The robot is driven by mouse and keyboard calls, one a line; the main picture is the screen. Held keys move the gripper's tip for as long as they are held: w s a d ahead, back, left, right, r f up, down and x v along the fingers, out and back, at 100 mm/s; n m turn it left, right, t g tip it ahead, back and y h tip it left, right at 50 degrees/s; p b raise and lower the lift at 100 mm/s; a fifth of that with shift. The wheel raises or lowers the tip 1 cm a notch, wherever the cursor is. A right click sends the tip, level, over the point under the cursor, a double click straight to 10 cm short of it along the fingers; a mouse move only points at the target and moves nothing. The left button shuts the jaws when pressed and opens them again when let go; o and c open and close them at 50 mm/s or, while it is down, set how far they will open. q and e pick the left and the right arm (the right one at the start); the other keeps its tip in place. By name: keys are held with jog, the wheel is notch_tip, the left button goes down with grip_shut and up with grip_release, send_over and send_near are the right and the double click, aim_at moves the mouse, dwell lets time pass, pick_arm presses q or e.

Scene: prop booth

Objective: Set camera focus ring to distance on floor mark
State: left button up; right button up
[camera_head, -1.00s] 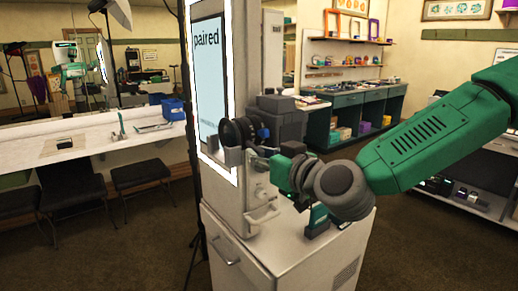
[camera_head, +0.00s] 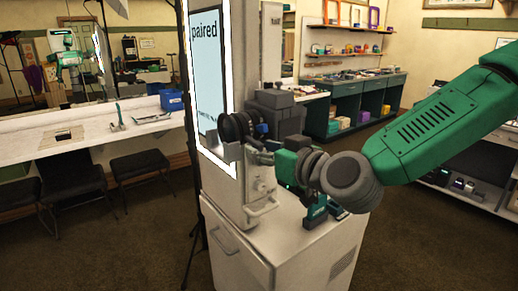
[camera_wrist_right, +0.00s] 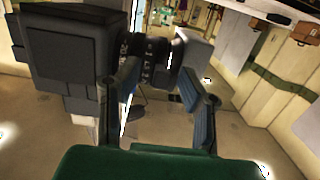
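The camera (camera_head: 277,112) is a dark grey boxy body on the pale cabinet stand, with a black ribbed lens (camera_head: 233,127) pointing left. In the right wrist view the camera body (camera_wrist_right: 62,55) fills the upper left and the lens (camera_wrist_right: 150,50) lies just past my fingertips. My right gripper (camera_head: 262,136) is beside the lens. Its two blue-padded fingers are apart in the right wrist view (camera_wrist_right: 158,72), with nothing clearly held between them. I cannot tell whether either finger touches the focus ring. Ring markings are too small to read. No floor mark is discernible. My left gripper is out of view.
A lit screen panel (camera_head: 207,75) reading "paired" stands behind the lens. Stools (camera_head: 140,166) and a white counter (camera_head: 90,137) stand left; a dark shelf unit (camera_head: 360,105) stands behind. The dark floor is open between them.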

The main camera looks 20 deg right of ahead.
jog(key=v, duration=0.6)
jog(key=shift+d, duration=0.15)
jog(key=shift+f, duration=0.15)
jog(key=s+f+m+g+h+b, duration=0.1)
jog(key=s+f+g, duration=0.3)
jog(key=f, duration=1)
jog(key=s+f+g+h+b, duration=0.1)
jog(key=s+f+g+b, duration=0.3)
jog(key=f, duration=1)
jog(key=s+d+f+m+g+h, duration=0.1)
jog(key=s+d+f+g, duration=0.2)
jog(key=s+f, duration=0.6)
jog(key=s+d+f+m+g+h, duration=0.1)
jog(key=s+d+f+g, duration=0.3)
jog(key=s+f, duration=0.6)
jog(key=s+d+h, duration=0.1)
jog(key=s, duration=0.1)
jog(key=shift+s+d+f+h, duration=0.3)
jog(key=shift+s, duration=0.1)
